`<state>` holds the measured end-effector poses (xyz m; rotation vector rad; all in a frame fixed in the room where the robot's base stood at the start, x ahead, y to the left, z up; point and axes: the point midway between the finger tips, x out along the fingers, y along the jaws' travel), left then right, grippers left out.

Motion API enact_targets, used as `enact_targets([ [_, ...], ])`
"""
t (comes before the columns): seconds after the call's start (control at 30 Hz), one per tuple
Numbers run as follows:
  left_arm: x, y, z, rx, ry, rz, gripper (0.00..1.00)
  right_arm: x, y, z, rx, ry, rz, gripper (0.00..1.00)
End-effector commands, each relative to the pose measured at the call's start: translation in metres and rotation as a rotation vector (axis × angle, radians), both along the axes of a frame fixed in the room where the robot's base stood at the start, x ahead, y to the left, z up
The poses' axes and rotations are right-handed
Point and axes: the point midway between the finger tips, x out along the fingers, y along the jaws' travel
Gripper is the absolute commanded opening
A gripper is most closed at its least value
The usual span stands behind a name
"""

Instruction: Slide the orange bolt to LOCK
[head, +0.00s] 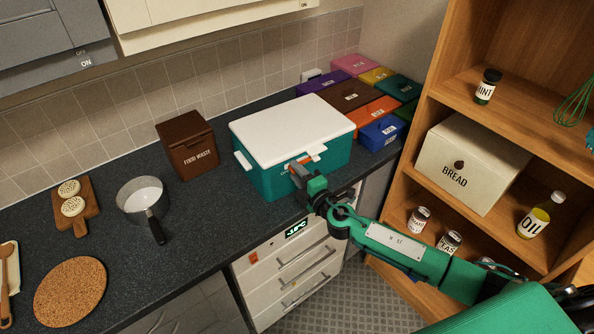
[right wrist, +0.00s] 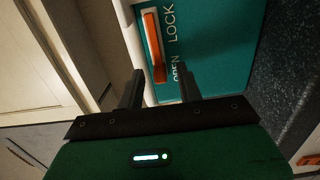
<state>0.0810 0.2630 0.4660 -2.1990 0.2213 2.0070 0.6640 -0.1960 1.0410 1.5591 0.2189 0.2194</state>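A teal cool box (head: 262,178) with a white lid (head: 290,128) stands on the dark counter. Its front carries an orange bolt (right wrist: 156,50) in a pale-edged slot, with the words LOCK and OPEN beside it in the right wrist view. The bolt's near end lies close to the word OPEN. My right gripper (right wrist: 160,88) is open, its two dark fingers apart with nothing seen between them. The fingertips are just short of the bolt's near end; contact cannot be told. In the head view my right gripper (head: 298,174) hides part of the box front. My left gripper is not in view.
Several coloured boxes (head: 350,95) stand behind the cool box. A brown food waste bin (head: 188,145) and a pan (head: 142,195) are to its left. White drawers (head: 292,268) lie below the counter edge. A wooden shelf (head: 440,115) rises at the right.

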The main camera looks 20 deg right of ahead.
Motion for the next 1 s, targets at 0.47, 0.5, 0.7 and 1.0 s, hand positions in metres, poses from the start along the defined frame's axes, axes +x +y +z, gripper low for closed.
enact_targets([
  [0.47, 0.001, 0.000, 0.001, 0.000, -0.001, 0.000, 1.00, 0.003, 0.001, -0.001, 0.001, 0.001, 0.001, 0.11],
  [0.5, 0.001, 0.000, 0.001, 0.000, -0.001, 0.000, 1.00, 0.003, 0.001, -0.001, 0.001, 0.001, 0.001, 0.03],
  [0.7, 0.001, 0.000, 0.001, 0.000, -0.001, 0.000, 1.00, 0.003, 0.001, -0.001, 0.001, 0.001, 0.001, 0.00],
  [1.0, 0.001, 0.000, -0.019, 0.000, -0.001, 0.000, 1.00, 0.012, -0.030, -0.005, -0.002, 0.002, -0.001, 0.00],
])
